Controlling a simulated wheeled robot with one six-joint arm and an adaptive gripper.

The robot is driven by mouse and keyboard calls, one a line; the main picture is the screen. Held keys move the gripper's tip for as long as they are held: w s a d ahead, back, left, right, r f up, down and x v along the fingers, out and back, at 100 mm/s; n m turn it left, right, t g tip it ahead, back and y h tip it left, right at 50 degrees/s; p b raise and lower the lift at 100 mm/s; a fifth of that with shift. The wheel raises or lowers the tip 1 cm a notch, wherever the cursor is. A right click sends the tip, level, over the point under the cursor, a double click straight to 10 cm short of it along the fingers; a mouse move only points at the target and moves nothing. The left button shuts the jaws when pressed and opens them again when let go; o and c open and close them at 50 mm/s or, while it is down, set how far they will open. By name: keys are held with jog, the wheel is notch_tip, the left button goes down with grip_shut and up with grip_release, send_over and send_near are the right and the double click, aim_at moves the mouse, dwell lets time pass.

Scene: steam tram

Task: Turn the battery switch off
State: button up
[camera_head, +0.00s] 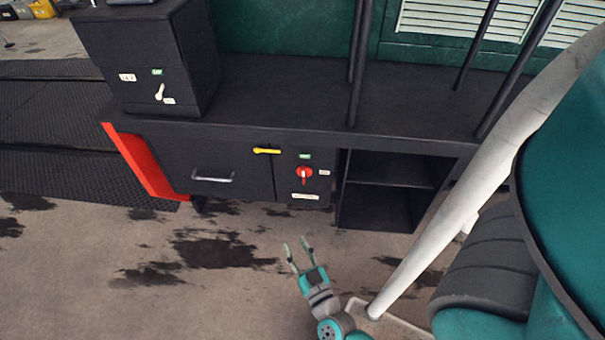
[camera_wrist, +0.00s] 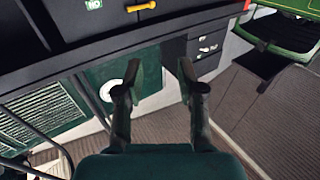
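A red rotary switch (camera_head: 304,174) sits on a dark front panel (camera_head: 320,185) in the head view, with a green label above it and white labels at its right and below. Its pointer seems roughly upright; the lettering is too small to read. My gripper (camera_head: 295,242) is open and empty, below and in front of the panel, apart from it. In the wrist view, the spread fingers of my gripper (camera_wrist: 161,66) have nothing between them. That view is upside down; a green label (camera_wrist: 93,4) reading "ON" shows at its top edge, and the red switch is out of frame.
A yellow handle (camera_head: 266,151) juts out just left of the switch, above a grey drawer handle (camera_head: 213,178). A black box (camera_head: 150,60) with a white lever (camera_head: 160,92) stands at upper left. Open shelves (camera_head: 388,171) lie right. The floor before the panel is clear.

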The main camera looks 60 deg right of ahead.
aim_at(303, 174)
jog(key=w+d+f+m+g+h, duration=0.2)
jog(key=w+d, duration=0.2)
jog(key=d, duration=0.5)
jog(key=w+d+f+m+g+h, duration=0.1)
jog(key=w+d, duration=0.4)
jog(key=d, duration=0.5)
jog(key=w+d+f+m+g+h, duration=0.2)
jog(key=w+d+m+g, duration=0.1)
jog(key=d, duration=0.6)
jog(key=shift+w+d+f+g+h, duration=0.2)
jog(key=shift+w+g, duration=0.2)
jog(key=shift+g, duration=0.2)
jog(key=shift+w+d+f+g+h, duration=0.1)
jog(key=shift+w+d+f+g, duration=0.1)
jog(key=shift+w+g, duration=0.3)
jog(key=shift+s, duration=0.15)
grip_shut()
